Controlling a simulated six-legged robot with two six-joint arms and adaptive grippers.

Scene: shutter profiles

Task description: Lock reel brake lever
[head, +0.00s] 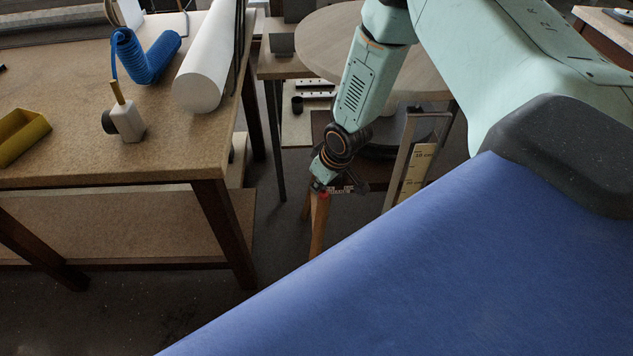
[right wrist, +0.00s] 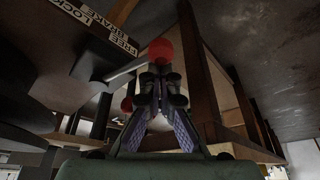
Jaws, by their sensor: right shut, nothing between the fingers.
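The brake lever (right wrist: 127,71) is a thin grey rod with a round red knob (right wrist: 161,50) in the right wrist view. The knob also shows as a small red spot in the head view (head: 323,195). A label plate (right wrist: 100,27) reads LOCK, BRAKE and FREE; the lever lies nearer the FREE end than the LOCK end. My right gripper (right wrist: 160,82) is shut and empty, its fingertips right at the knob; I cannot tell if they touch it. In the head view my right gripper (head: 335,184) is small and dark beside the stand. My left gripper is not in view.
A workbench (head: 190,160) at left bears a blue coiled hose (head: 145,58), a white roll (head: 207,60) and a yellow bin (head: 22,135). A round wooden disc (head: 330,35) is behind my right arm. A wooden leg (head: 319,228) stands below the knob. Bare floor lies between.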

